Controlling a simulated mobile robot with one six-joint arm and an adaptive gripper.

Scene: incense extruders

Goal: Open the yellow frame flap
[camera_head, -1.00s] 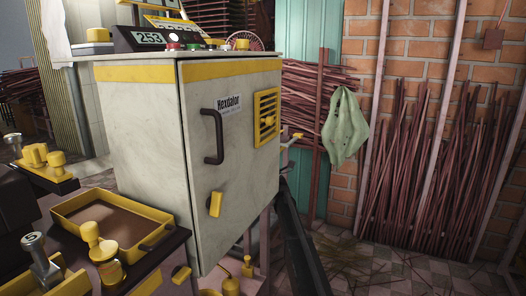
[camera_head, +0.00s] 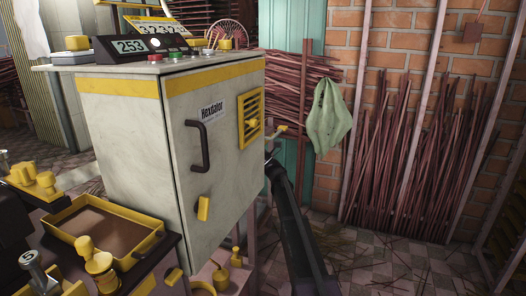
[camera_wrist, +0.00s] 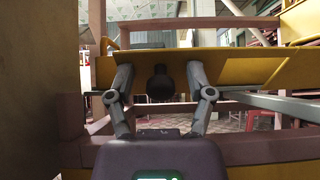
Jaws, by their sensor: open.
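In the wrist view a yellow panel (camera_wrist: 235,66), which looks like the frame flap, spans the middle of the picture. A dark rounded knob (camera_wrist: 160,88) shows below its upper edge. My gripper (camera_wrist: 160,74) is open, with one finger on each side of the knob. I cannot tell whether the fingers touch it. In the head view my dark arm reaches past the cabinet's right side, and my gripper cannot be made out there. The panel cannot be clearly identified in the head view.
A pale cabinet (camera_head: 122,125) with a dark door handle (camera_head: 204,146) and a yellow grille (camera_head: 258,103) stands beside my arm. A green cloth (camera_head: 328,116) hangs beyond it. Reddish sticks (camera_head: 395,170) lean on the brick wall. In the wrist view a wooden post (camera_wrist: 25,95) stands close at left.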

